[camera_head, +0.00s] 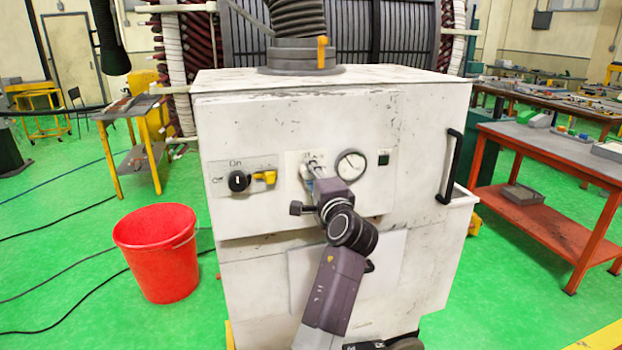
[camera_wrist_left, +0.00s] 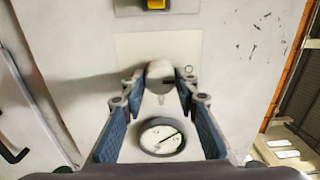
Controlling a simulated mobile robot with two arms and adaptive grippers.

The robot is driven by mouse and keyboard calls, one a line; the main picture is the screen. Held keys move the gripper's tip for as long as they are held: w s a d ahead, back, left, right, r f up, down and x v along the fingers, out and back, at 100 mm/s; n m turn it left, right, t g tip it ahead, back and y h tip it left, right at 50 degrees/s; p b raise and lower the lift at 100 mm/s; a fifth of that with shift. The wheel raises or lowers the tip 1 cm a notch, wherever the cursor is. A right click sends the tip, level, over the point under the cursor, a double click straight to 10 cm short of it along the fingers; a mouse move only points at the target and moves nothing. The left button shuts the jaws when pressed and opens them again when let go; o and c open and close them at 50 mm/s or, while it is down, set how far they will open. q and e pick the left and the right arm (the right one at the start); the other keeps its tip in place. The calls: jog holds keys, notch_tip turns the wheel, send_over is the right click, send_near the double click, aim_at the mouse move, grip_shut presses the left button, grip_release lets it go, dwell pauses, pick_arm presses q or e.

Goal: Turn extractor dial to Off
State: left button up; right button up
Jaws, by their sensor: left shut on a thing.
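The extractor is a worn white cabinet (camera_head: 230,110) with a control panel on its front. A pale rounded dial (camera_wrist_left: 160,70) sits on a light plate (camera_head: 293,160), between a black On/Off switch (camera_head: 238,181) and a round gauge (camera_head: 351,166). My left gripper (camera_head: 308,172) is at this plate and hides most of the dial in the head view. In the left wrist view its two blue-padded fingers (camera_wrist_left: 160,88) are on either side of the dial, shut on it. The dial's pointer and markings are too small to read. My right gripper is not in view.
A black grab handle (camera_head: 449,167) stands out at the cabinet's right edge. A red bucket (camera_head: 158,252) stands on the green floor to the left. A red-framed workbench (camera_head: 560,150) is to the right.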

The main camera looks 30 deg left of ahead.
pick_arm(q)
jog(key=shift+f, duration=0.1)
dwell(0.3)
jog(key=o, duration=1.1)
jog(key=shift+o, duration=0.2)
jog(key=v, duration=0.7)
jog(key=shift+s+d, duration=0.2)
